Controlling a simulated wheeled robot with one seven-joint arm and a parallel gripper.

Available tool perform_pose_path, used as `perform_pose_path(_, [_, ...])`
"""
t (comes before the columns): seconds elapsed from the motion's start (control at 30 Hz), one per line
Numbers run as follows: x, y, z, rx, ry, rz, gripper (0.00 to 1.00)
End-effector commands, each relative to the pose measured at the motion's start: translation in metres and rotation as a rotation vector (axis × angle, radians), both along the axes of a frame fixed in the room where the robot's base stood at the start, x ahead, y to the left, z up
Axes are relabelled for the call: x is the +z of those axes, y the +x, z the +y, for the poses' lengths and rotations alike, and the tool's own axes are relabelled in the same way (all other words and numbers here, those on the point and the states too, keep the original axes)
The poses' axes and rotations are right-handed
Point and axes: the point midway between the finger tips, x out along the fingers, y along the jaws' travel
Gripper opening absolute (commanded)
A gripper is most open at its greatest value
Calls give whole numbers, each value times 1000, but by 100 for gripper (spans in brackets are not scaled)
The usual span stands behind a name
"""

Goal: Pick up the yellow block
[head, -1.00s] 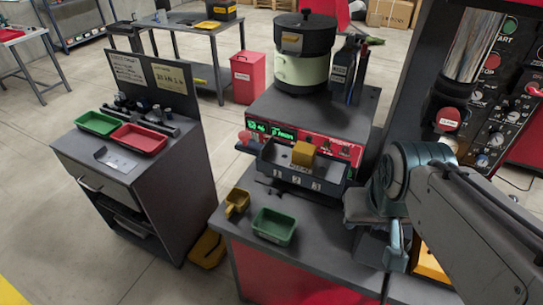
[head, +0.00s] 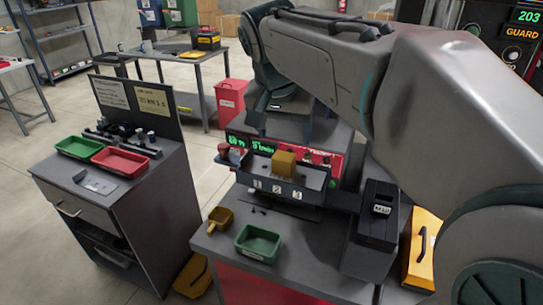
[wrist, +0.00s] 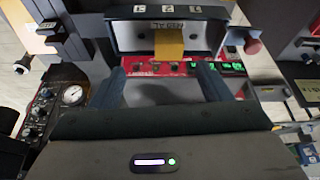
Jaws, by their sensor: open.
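The yellow block (head: 284,163) stands in a dark tray (head: 258,185) with labels 1, 2 and 3 on its front, near the middle behind label 2. In the wrist view the yellow block (wrist: 169,43) shows ahead of my fingers, between their lines, against the tray wall (wrist: 210,35). My gripper (wrist: 165,82) is open and empty, with a finger on each side of the picture and a gap to the block. In the head view my gripper (head: 281,122) is behind and above the tray, partly hidden by my arm.
A red panel with green displays (head: 237,141) stands just behind the tray. A black box (head: 378,215) is at its right. A green bin (head: 258,243) and a yellow scoop (head: 220,218) sit in front. A cabinet with green and red trays (head: 120,161) stands left.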

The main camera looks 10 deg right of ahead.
Motion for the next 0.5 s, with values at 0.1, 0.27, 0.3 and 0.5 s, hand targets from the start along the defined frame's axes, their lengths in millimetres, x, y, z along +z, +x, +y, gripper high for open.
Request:
perform_pose_path(0.1, [7, 14, 5, -58, -2, -15, 71])
perform_pose_path(0.27, [7, 23, 5, -93, -4, -23, 71])
perform_pose_path(0.3, [2, 24, 4, -96, -5, -21, 71])
perform_pose_path(0.5, [-34, 36, -5, -96, -4, -21, 71])
